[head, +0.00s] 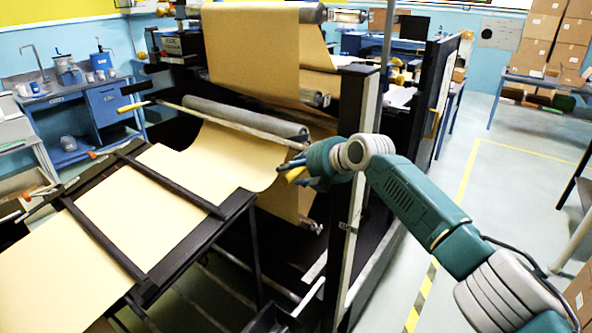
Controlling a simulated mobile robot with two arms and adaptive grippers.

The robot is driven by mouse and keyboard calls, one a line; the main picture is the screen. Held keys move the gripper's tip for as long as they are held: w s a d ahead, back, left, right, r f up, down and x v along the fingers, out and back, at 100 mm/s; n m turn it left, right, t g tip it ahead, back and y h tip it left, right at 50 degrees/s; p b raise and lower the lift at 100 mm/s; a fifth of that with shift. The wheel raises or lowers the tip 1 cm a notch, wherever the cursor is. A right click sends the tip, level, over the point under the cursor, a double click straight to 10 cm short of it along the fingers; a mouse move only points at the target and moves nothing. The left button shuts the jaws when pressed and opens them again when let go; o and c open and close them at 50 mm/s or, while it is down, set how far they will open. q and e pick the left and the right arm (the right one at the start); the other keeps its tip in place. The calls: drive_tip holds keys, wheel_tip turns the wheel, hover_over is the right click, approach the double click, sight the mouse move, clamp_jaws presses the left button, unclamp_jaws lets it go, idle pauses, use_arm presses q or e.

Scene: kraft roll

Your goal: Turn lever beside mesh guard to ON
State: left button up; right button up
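My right gripper (303,178), teal with dark blue fingers, is beside the front upright of the black roll machine. A short yellow-orange handle (294,175) shows at its fingertips; I cannot tell whether the fingers touch or hold it, or whether it is the lever. Another yellow-ended handle (133,106) is at the left end of a long rod across the machine, far from the gripper. No ON mark is readable, and I cannot make out a mesh guard. My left gripper is not in view.
Kraft paper (150,205) runs over a black-framed table (238,205) at the left. A grey roller (245,117) lies behind the gripper. A black upright (354,150) stands close to my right wrist. Clear floor (520,200) with yellow lines lies at the right.

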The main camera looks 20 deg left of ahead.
drive_tip(key=v, duration=1.2)
idle(0.3)
